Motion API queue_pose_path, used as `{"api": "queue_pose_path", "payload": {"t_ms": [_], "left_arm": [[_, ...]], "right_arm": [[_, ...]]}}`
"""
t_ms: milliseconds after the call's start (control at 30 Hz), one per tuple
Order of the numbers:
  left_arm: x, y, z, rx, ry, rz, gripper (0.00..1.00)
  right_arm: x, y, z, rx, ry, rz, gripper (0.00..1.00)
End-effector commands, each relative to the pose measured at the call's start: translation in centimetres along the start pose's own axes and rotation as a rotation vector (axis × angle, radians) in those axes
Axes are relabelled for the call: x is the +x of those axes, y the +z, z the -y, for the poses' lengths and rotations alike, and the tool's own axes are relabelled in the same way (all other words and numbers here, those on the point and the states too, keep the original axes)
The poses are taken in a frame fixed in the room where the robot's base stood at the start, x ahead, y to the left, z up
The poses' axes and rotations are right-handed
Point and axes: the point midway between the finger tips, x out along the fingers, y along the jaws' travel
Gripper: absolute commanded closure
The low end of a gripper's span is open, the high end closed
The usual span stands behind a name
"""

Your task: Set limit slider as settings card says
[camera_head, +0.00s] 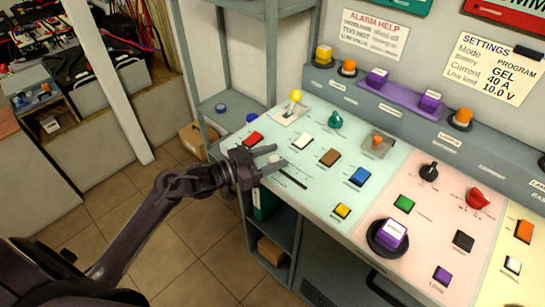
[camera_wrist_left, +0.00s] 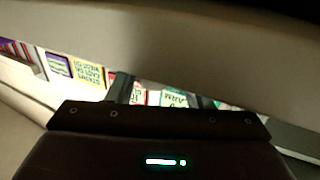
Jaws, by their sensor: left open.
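The settings card (camera_head: 494,68) is on the wall at the upper right. It reads Mode PROGRAM, Battery GEL, a Current value in A whose first digit is unclear, and Low limit 10.0 V. A dark slider slot (camera_head: 292,178) runs on the pale green section of the console. A small pale knob (camera_head: 273,159) shows at its upper-left end, between my fingers. My left gripper (camera_head: 271,157) is open over that end; I cannot tell whether it touches the knob. The wrist view shows no slider. My right gripper is out of view.
Close by on the green console panel (camera_head: 318,189) are a red button (camera_head: 253,138), a white button (camera_head: 304,143), a brown button (camera_head: 329,157) and a yellow-tipped lever (camera_head: 295,97). Shelves with a cardboard box (camera_head: 271,250) are below.

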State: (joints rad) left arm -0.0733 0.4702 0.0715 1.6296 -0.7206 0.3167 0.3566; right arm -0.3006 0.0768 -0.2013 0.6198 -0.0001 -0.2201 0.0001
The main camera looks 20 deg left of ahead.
Motion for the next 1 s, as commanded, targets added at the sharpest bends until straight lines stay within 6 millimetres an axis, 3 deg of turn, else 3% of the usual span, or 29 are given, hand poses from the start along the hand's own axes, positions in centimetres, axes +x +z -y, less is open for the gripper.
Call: {"api": "queue_pose_path", "payload": {"t_ms": [167,600,1000], "left_arm": [[-0.8,0.2,0.0,0.000,0.000,0.001,0.54],[-7.3,0.2,0.1,-0.001,0.000,0.001,0.54],[-7.9,0.0,0.1,-0.001,-0.001,0.000,0.54]], "right_arm": [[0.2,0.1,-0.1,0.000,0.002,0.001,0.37],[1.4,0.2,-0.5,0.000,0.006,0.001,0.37],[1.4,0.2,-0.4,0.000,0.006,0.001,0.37]]}}
